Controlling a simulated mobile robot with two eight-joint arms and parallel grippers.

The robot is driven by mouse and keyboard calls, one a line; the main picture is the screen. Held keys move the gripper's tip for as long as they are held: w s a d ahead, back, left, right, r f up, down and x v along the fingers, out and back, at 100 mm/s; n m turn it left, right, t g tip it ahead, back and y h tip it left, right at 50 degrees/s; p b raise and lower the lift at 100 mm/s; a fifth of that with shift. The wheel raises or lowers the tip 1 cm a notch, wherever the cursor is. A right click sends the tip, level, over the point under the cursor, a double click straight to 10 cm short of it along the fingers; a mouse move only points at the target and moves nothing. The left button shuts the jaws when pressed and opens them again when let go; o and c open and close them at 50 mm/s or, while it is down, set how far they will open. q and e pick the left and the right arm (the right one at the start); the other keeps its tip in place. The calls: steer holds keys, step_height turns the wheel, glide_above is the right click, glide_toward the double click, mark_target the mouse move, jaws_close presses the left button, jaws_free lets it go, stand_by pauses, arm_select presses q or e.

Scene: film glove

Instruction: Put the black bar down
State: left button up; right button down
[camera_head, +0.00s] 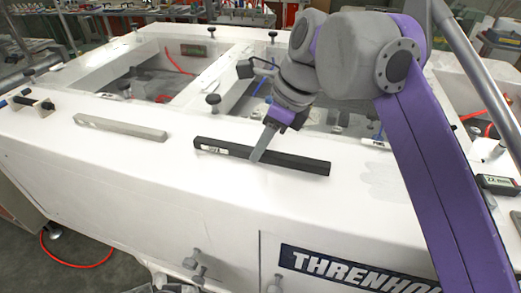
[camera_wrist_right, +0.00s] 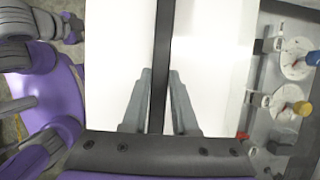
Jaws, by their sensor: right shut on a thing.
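The black bar (camera_head: 300,163) is long and dark, with a small pale label near its left end. It lies level along the front white ledge of the table, at or just above the surface; I cannot tell whether it touches. My right gripper (camera_head: 259,152) reaches down from above and is shut on the bar near its middle. In the right wrist view the bar (camera_wrist_right: 161,50) runs upright through the picture, between the two grey fingers of the gripper (camera_wrist_right: 158,100). The fingers hide a short part of the bar. My left gripper is not in view.
A light grey bar (camera_head: 120,128) lies on the white ledge (camera_head: 100,165) to the left. A dark block labelled 22 mm (camera_head: 498,184) lies at the far right. Black knobs (camera_head: 213,99) stand behind the ledge, beside recessed openings. The ledge around the black bar is clear.

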steer(key=shift+f, duration=0.2)
steer(key=shift+f, duration=0.2)
steer(key=c, duration=0.7)
jaws_free()
steer(key=p+v, duration=0.3)
steer(key=v, duration=0.9)
steer(key=shift+r+p, duration=0.2)
steer(key=shift+p, duration=0.1)
